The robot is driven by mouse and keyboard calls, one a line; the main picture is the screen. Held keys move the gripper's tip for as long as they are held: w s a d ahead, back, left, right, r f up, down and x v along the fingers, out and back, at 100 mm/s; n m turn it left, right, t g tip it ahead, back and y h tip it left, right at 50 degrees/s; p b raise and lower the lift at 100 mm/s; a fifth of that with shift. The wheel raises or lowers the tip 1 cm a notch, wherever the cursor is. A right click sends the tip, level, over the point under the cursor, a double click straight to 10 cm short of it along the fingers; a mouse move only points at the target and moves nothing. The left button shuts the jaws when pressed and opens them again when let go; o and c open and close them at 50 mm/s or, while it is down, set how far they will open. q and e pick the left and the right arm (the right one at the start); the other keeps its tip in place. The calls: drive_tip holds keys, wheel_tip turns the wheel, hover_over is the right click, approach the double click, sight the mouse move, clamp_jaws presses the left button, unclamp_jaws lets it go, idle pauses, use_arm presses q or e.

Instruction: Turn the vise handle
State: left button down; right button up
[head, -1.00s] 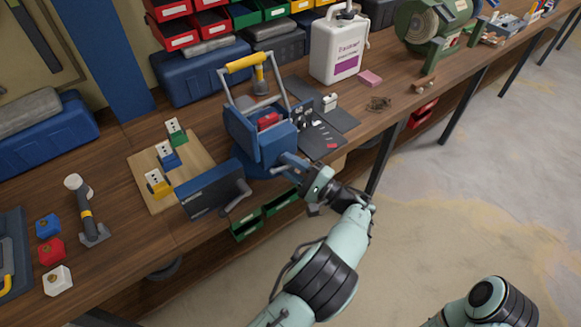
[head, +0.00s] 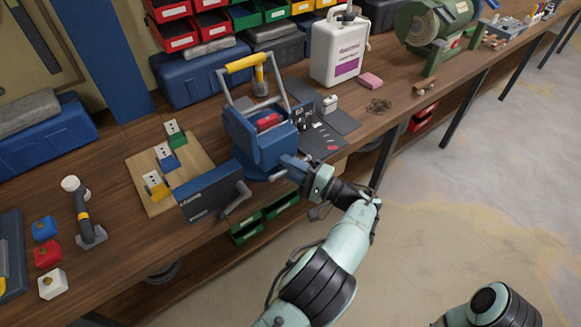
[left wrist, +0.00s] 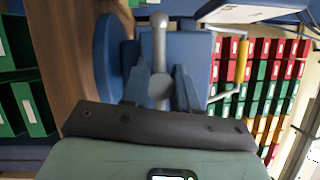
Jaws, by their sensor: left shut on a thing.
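The blue vise (head: 270,152) sits at the bench's front edge in the head view. It also shows in the left wrist view (left wrist: 200,55), with a round blue part at its left. The vise handle (left wrist: 160,38) is a grey bar with a ball end, standing upright in the left wrist picture between my fingers. My left gripper (head: 291,169) is at the front of the vise. In the left wrist view my left gripper (left wrist: 160,90) is shut on the handle, one finger on each side. The handle's lower part is hidden. My right gripper is out of view.
A dark blue box with a grey crank (head: 212,190) stands left of the vise. A yellow-handled carrier (head: 245,63) rises behind it. Green bins (head: 265,212) hang below the bench edge. A wooden board with sockets (head: 150,190) lies left. The floor in front is open.

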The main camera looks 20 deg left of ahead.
use_arm(q)
drive_tip(key=shift+w+a+r, duration=0.1)
drive_tip(key=shift+a+r, duration=0.1)
drive_tip(key=shift+r, duration=0.05)
drive_tip(key=c, duration=1)
unclamp_jaws()
drive_tip(key=shift+c, duration=0.2)
drive_tip(key=shift+o, duration=0.9)
drive_tip(key=shift+f, duration=0.15)
drive_tip(key=shift+d+f, duration=0.1)
drive_tip(key=v, duration=1.3)
